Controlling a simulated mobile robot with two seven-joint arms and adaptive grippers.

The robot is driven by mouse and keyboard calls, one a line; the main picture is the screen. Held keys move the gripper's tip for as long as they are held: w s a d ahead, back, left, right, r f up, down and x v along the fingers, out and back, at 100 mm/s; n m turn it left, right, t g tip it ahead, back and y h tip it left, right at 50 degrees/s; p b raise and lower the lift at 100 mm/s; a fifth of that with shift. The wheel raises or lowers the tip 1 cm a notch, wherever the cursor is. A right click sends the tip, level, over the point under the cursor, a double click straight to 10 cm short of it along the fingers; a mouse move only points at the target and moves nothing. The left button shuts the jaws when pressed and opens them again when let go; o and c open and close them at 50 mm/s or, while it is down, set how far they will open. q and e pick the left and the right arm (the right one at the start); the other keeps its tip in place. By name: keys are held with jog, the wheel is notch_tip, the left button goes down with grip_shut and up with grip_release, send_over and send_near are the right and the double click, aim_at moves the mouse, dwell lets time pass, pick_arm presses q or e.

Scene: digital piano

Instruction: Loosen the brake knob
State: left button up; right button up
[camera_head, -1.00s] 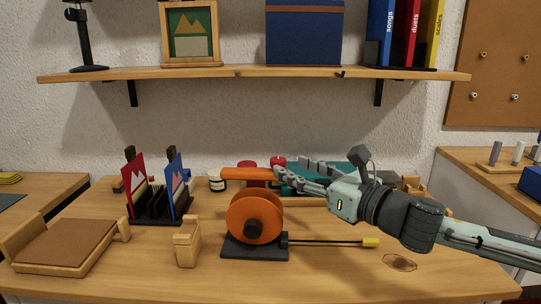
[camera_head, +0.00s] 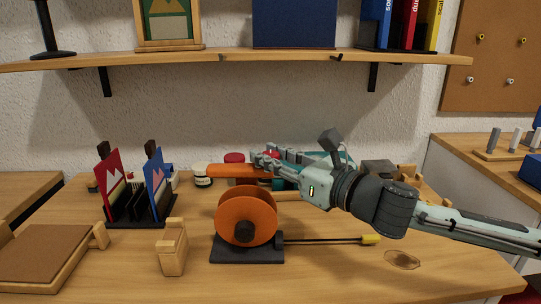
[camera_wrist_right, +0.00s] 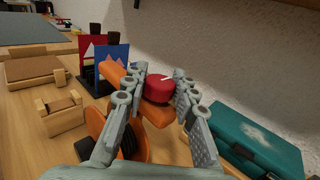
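The brake knob (camera_wrist_right: 158,87) is a round red knob with a white mark. In the right wrist view it sits on the orange bar (camera_wrist_right: 112,76) above the orange reel (camera_head: 246,216). My right gripper (camera_head: 262,161) reaches in from the right over the reel. In the right wrist view my right gripper (camera_wrist_right: 153,85) is open, with one finger on each side of the knob. I cannot tell whether either finger touches it. In the head view the fingers hide part of this area. My left gripper is out of view.
The reel's dark base (camera_head: 246,248) has a rod with a yellow tip (camera_head: 370,240) extending right. A red and blue card rack (camera_head: 138,205) stands left. A wooden block (camera_head: 172,250) stands in front. A teal case (camera_wrist_right: 257,143) lies behind my gripper. A shelf (camera_head: 230,60) hangs above.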

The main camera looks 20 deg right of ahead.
grip_shut()
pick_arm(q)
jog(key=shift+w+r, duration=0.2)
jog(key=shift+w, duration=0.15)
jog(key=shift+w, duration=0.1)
